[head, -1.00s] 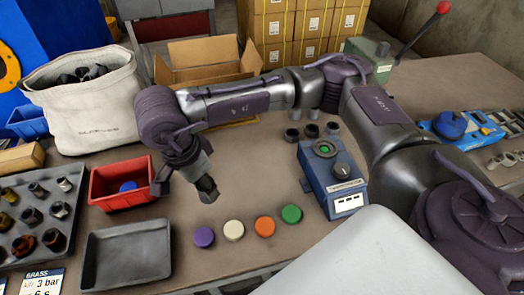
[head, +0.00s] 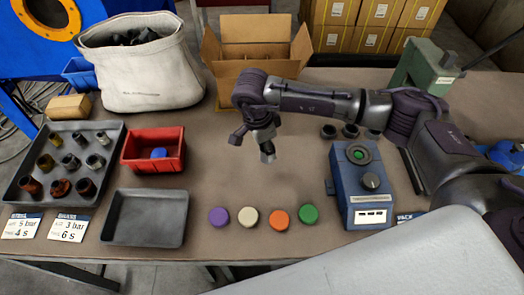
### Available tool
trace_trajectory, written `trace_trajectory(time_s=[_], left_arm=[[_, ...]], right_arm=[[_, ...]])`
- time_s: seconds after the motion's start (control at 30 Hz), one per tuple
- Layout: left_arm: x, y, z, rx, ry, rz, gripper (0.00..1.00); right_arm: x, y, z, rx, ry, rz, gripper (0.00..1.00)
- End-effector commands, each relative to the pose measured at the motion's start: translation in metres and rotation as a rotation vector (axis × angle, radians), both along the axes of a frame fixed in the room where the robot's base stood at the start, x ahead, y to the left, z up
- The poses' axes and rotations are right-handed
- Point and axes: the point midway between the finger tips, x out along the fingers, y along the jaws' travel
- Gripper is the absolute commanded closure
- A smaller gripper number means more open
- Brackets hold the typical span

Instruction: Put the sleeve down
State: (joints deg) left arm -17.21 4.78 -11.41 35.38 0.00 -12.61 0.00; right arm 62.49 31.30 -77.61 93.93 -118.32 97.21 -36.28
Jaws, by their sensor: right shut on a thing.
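My right gripper (head: 264,143) is shut on a small dark grey sleeve (head: 268,153), held above the table behind the coloured discs; the fingers hide part of it. Several steel-grey, dark and brownish sleeves (head: 96,162) stand in the dark tray (head: 33,190) at the left. An empty grey tray (head: 145,217) lies right of that tray. Three more dark sleeves (head: 328,131) stand at the back, partly behind my right arm. My left gripper is not in view.
A red bin (head: 152,168) holds something blue. Purple (head: 218,217), white, orange and green discs lie along the front. A blue control box (head: 362,188) stands at the right, a canvas bag (head: 140,72) and open carton (head: 240,77) behind.

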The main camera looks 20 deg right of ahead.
Motion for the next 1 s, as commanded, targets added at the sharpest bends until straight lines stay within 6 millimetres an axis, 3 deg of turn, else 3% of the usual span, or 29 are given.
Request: trace_trajectory(time_s=[0.2, 0.57, 0.93, 0.97, 1.0], left_arm=[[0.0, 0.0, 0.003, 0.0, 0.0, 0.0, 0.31], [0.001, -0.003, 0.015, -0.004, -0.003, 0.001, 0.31], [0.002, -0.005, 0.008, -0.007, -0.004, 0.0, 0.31], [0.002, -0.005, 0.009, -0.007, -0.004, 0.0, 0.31], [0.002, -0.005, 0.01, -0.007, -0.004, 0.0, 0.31]], right_arm=[[0.017, 0.008, -0.011, 0.001, 0.0, 0.0, 1.0], [0.017, 0.008, -0.05, 0.0, 0.001, 0.001, 1.0], [0.018, 0.008, -0.056, 0.001, -0.002, 0.001, 1.0], [0.017, 0.008, -0.055, 0.0, -0.001, 0.001, 0.57], [0.017, 0.008, -0.054, 0.0, -0.001, 0.001, 0.5]])
